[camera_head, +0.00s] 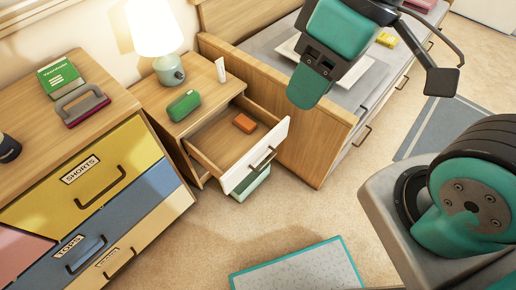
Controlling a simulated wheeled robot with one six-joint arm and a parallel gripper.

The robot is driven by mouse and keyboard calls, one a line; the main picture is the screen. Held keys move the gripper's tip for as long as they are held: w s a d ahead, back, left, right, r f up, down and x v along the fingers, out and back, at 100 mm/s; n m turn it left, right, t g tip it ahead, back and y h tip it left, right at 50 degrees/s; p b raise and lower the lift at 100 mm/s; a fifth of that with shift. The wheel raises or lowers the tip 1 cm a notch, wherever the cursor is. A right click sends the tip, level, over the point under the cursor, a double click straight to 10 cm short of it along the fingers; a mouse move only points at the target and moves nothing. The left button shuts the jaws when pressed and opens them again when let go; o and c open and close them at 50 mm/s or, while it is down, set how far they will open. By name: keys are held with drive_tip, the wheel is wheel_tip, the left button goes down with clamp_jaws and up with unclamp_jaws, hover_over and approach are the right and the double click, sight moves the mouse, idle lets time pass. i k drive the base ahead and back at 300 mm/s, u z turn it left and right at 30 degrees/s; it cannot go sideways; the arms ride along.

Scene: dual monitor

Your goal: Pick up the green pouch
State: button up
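The green pouch (183,105) is a small rounded green object lying on top of the wooden nightstand (213,92), near its front left edge. My arm, in teal and black, comes in at the top right. A black part with a dark pad at its end, which looks like part of my gripper (442,80), hangs over the bed side, well to the right of the pouch and apart from it. The teal link hides part of this end. I cannot make out both fingers or the gap between them. The pouch is in plain view.
A lamp (155,35) and a white tube (220,69) stand behind the pouch. The nightstand's open drawer (256,157) holds an orange item (244,123). A dresser (83,183) with a green box (60,77) stands left, a bed (330,125) right. The carpet in front is mostly clear.

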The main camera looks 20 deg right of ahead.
sight(180, 108)
drive_tip(key=u, duration=0.25)
drive_tip(key=i, duration=1.1)
drive_tip(key=u, duration=0.75)
